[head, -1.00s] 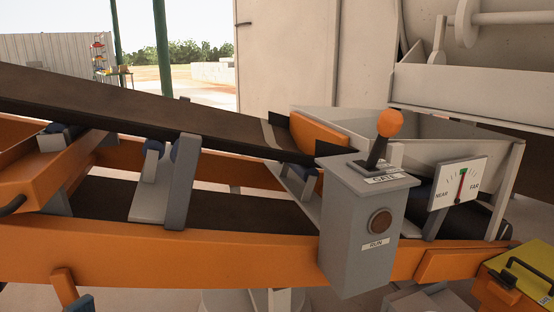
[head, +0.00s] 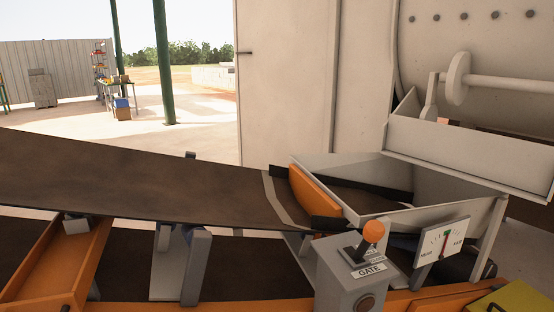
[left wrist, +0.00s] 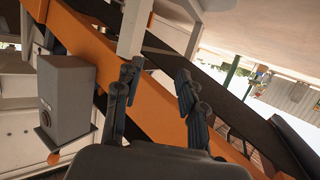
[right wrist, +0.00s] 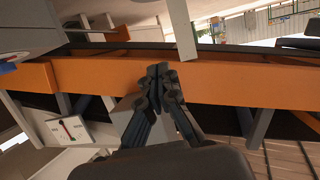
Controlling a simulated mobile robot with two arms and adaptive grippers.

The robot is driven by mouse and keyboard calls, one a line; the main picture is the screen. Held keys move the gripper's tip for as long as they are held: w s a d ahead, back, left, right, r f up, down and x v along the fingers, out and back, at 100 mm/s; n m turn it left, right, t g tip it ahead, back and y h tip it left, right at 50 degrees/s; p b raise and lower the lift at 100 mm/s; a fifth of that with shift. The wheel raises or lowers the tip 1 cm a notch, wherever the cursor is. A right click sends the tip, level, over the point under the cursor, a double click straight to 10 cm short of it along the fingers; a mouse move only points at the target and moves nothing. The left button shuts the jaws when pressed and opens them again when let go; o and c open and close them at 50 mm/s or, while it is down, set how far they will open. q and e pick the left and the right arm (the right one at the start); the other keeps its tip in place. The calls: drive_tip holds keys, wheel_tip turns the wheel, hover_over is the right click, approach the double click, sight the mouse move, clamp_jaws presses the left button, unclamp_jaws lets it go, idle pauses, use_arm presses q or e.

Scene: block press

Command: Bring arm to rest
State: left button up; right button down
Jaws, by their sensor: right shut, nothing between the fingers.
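Neither gripper shows in the head view. In the left wrist view my left gripper (left wrist: 158,73) is open, with its two fingers apart and nothing between them. It points toward the orange frame beam (left wrist: 163,110) of the conveyor. In the right wrist view my right gripper (right wrist: 160,76) is shut and empty, its fingertips together in front of the orange beam (right wrist: 225,84). The grey control box (head: 350,284) carries a lever with an orange knob (head: 373,232) and a GATE label. The box also shows in the left wrist view (left wrist: 66,90).
A dark conveyor belt (head: 130,180) slopes across to a grey hopper (head: 455,190) with an orange gate piece (head: 314,198). A NEAR/FAR gauge (head: 441,246) stands right of the box, its needle near the middle. Open floor (head: 170,143) lies beyond the belt.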

use_arm(q)
drive_tip(key=s+a+f+g+y+p, duration=0.1)
drive_tip(key=s+a+f+g+p, duration=0.2)
drive_tip(key=s, duration=0.8)
drive_tip(key=s+a+f+g+y+p, duration=0.1)
drive_tip(key=s+a+f+g+p, duration=0.3)
drive_tip(key=s, duration=0.8)
drive_tip(key=s+a+f+g+y+p, duration=0.1)
drive_tip(key=s+a+f+g+p, duration=0.2)
drive_tip(key=s, duration=0.9)
wheel_tip(320, 180, down, 2)
drive_tip(key=g+p, duration=0.3)
drive_tip(key=shift+a+f+n+y, duration=0.15)
drive_tip(key=shift+f+n+y, duration=0.15)
drive_tip(key=shift+y, duration=0.1)
use_arm(e)
drive_tip(key=s+d+f+g+h, duration=0.1)
drive_tip(key=s+d+f+g, duration=0.2)
drive_tip(key=s, duration=0.8)
drive_tip(key=s+d+f+g+h, duration=0.1)
drive_tip(key=s+d+f+g, duration=0.3)
drive_tip(key=s, duration=0.8)
drive_tip(key=s+d+f+g+h, duration=0.1)
drive_tip(key=s+d+f+g, duration=0.2)
drive_tip(key=s, duration=0.9)
wheel_tip(320, 180, down, 2)
drive_tip(key=g, duration=0.3)
drive_tip(key=shift+d+f+m+h, duration=0.15)
drive_tip(key=shift+f+m+h, duration=0.15)
drive_tip(key=shift+h, duration=0.1)
